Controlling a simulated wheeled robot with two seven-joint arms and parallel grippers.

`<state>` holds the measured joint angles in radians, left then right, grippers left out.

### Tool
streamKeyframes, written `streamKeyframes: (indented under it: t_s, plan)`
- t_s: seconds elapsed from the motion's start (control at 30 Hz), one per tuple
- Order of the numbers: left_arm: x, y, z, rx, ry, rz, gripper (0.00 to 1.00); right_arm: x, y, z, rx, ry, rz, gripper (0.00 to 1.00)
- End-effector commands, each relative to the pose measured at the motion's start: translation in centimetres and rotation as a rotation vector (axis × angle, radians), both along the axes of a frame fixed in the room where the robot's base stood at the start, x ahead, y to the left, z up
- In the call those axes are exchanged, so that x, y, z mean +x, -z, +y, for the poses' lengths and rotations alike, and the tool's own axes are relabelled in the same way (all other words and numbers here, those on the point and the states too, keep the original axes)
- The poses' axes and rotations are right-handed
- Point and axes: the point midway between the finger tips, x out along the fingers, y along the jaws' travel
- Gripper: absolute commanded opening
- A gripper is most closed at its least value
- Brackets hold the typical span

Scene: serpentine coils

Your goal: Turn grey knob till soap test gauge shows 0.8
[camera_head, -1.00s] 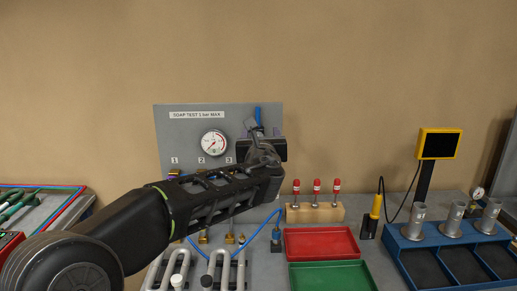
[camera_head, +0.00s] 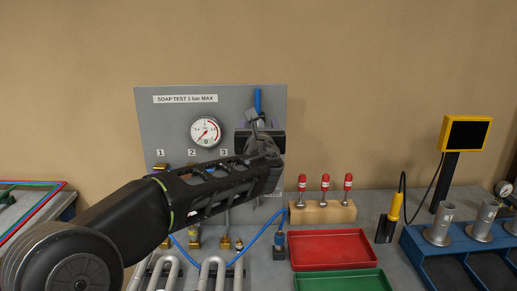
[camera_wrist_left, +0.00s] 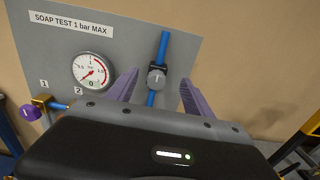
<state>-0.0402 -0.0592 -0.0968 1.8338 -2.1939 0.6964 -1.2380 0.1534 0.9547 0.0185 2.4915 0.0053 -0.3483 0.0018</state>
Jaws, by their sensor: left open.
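The grey knob (camera_wrist_left: 157,78) sits on a blue pipe on the grey panel, right of the gauge. The soap test gauge (camera_head: 206,131) is a round white dial with a red arc; it also shows in the left wrist view (camera_wrist_left: 90,69). Its needle points to the lower left; I cannot read an exact value. My left gripper (camera_head: 260,138) is open in front of the panel and hides the knob in the head view. In the left wrist view its purple fingers (camera_wrist_left: 160,80) stand either side of the knob, with gaps visible. My right gripper is not in view.
The panel (camera_head: 165,122) has numbered positions below the gauge. A wooden block (camera_head: 325,213) with red-topped pins, a red tray (camera_head: 333,233) and a green tray (camera_head: 335,282) lie to the right. A blue rack (camera_head: 420,240) and a yellow-framed screen (camera_head: 466,133) stand farther right.

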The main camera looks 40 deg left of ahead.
Motion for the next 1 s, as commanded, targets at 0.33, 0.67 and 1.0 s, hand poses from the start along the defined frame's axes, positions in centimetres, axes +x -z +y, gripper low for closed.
streamKeyframes:
  t_s: [0.33,0.67,1.0]
  plan:
    - [0.0,3.6,0.0,0.000,0.000,0.000,0.60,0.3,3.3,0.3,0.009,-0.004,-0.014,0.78]
    - [0.1,3.5,0.1,-0.001,0.000,0.001,0.60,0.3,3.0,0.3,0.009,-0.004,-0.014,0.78]
    - [3.4,3.3,2.6,0.000,-0.003,0.004,0.60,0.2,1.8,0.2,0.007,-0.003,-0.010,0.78]
